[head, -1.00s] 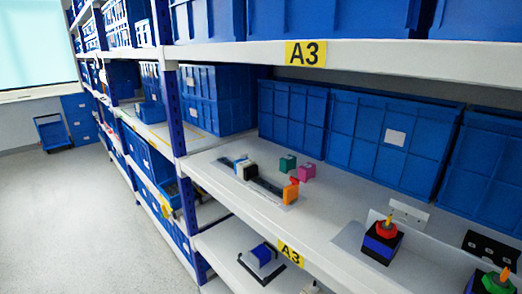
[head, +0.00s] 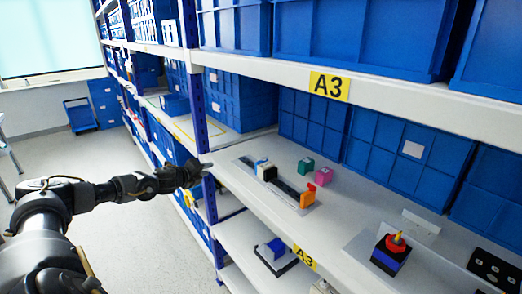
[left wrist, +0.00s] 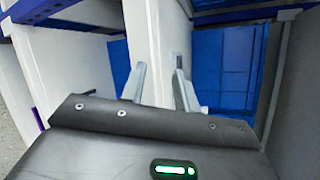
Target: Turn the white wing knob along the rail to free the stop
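On the middle shelf in the head view, a dark rail (head: 285,187) lies on a grey plate. At its far left end sits a small block with a white top, probably the white wing knob (head: 261,162), beside a black block (head: 269,173). An orange block (head: 307,196) stands at the rail's near right end; I cannot tell which part is the stop. My left gripper (head: 204,168) is left of the rail, near the shelf's front edge, apart from the knob. In the left wrist view its two fingers (left wrist: 160,88) are spread with nothing between them.
A green cube (head: 305,166) and a pink cube (head: 323,177) stand behind the rail. A red-topped switch box (head: 391,250) stands further right. A blue upright (head: 194,80) rises just behind my left gripper. The upper shelf edge (head: 290,75) overhangs.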

